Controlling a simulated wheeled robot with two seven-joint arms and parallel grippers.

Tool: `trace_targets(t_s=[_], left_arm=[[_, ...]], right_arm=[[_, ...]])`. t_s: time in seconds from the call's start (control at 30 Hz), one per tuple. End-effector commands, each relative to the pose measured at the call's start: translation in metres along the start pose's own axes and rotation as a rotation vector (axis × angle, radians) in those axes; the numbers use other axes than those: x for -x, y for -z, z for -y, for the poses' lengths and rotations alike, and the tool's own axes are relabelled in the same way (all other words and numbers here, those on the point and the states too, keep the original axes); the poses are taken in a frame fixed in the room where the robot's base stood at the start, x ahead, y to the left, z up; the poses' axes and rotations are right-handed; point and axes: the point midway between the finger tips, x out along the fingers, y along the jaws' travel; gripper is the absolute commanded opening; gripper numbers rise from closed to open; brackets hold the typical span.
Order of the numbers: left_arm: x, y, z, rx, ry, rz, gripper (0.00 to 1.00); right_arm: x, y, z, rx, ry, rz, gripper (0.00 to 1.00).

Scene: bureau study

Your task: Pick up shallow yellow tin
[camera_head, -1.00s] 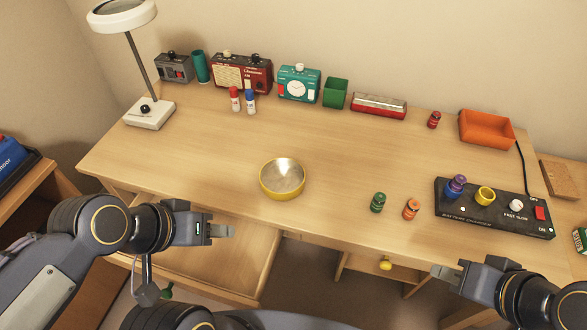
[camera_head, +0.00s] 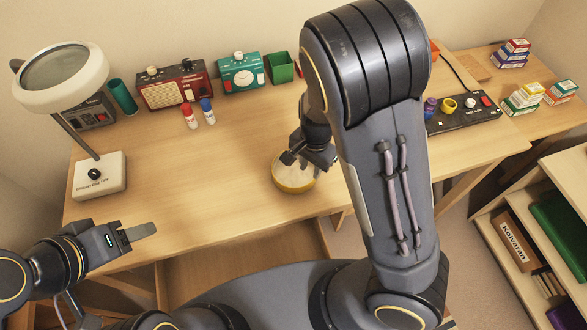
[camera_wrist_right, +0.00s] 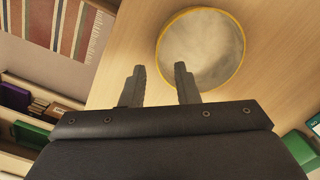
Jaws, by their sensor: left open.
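The shallow yellow tin (camera_head: 296,188) is a round dish with a pale grey inside. It rests upright near the desk's front edge, and it also shows ahead of the fingers in the right wrist view (camera_wrist_right: 200,50). My right gripper (camera_wrist_right: 159,68) is open with nothing between its fingers. In the head view it is above the tin's back part, which it and my arm partly hide. Contact with the rim cannot be told. My left gripper (camera_head: 142,232) is open and empty, off to the left at the desk's front edge.
A magnifier lamp (camera_head: 98,175) stands at the desk's left. A red radio (camera_head: 173,88), a teal clock device (camera_head: 240,72) and a green box (camera_head: 281,67) line the back. A black battery charger (camera_head: 470,112) lies right of my arm. Desk left of the tin is clear.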

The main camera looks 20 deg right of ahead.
Motion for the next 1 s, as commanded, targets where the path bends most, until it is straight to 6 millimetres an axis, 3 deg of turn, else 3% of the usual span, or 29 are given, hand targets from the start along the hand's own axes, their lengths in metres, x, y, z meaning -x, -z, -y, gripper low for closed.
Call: trace_targets(t_s=[0.37,0.63,0.97,1.0], left_arm=[[-0.004,-0.002,0.002,0.0,0.0,0.0,0.52],[-0.008,-0.004,0.004,0.0,0.0,0.0,0.52],[-0.008,-0.004,0.004,0.0,0.0,0.0,0.52],[-0.008,-0.004,0.004,0.0,0.0,0.0,0.52]], right_arm=[[-0.037,0.007,0.001,-0.015,-0.018,-0.033,0.28],[-0.075,0.011,-0.002,-0.014,-0.018,-0.032,0.28],[-0.081,0.011,-0.001,-0.012,-0.015,-0.032,0.28],[-0.081,0.011,-0.001,-0.012,-0.015,-0.032,0.23]])
